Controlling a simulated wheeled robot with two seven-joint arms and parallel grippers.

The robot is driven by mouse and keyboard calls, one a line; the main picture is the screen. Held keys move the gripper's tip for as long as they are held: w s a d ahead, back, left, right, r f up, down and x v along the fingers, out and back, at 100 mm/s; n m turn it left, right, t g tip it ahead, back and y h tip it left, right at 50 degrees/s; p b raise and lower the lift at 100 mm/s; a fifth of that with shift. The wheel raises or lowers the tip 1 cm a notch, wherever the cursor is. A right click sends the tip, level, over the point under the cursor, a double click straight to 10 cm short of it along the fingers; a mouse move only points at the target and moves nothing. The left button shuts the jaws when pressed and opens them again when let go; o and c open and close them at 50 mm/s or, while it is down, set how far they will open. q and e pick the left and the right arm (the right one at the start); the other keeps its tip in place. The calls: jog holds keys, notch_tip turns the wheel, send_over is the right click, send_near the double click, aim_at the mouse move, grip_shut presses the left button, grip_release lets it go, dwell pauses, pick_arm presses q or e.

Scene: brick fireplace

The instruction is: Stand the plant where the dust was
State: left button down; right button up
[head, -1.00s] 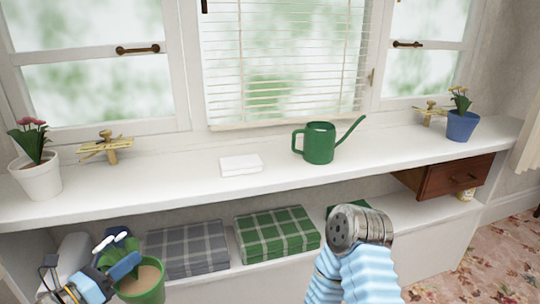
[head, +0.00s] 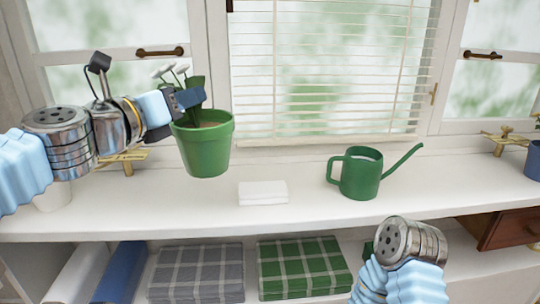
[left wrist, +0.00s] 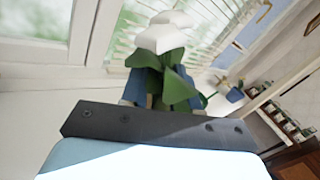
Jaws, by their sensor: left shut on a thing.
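The plant is in a green pot (head: 206,148) with dark soil, green leaves and white flowers. My left gripper (head: 190,98) is shut on the plant and holds it near upright, above the white sill (head: 300,215), left of a folded white cloth (head: 263,193). In the left wrist view the white flowers (left wrist: 165,35) and leaves show beyond the gripper; the pot is hidden there. No dust can be made out on the sill. My right arm shows at the lower right of the head view, but its gripper fingers are not visible.
A green watering can (head: 360,175) stands right of the cloth. Brass stands (head: 125,160) and a blue pot (head: 535,160) are near the ends. Folded grey (head: 197,272) and green (head: 303,266) plaid blankets lie on the shelf below. A drawer (head: 500,228) is at right.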

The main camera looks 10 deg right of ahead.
pick_arm(q)
jog(key=shift+w+a+f, duration=0.15)
jog(key=shift+a, duration=0.05)
jog(key=w+a+f+b, duration=0.7)
jog(key=a+f, duration=0.3)
jog(key=f, duration=0.2)
jog(key=shift+w+f, duration=0.35)
jog(key=shift+w, duration=0.55)
jog(key=shift+a, duration=0.1)
jog(key=c, duration=1.3)
grip_release()
jog(key=shift+f, duration=0.15)
jog(key=o, duration=0.5)
jog(key=shift+c, duration=0.2)
jog(key=v, duration=1.2)
jog(key=shift+b, duration=0.3)
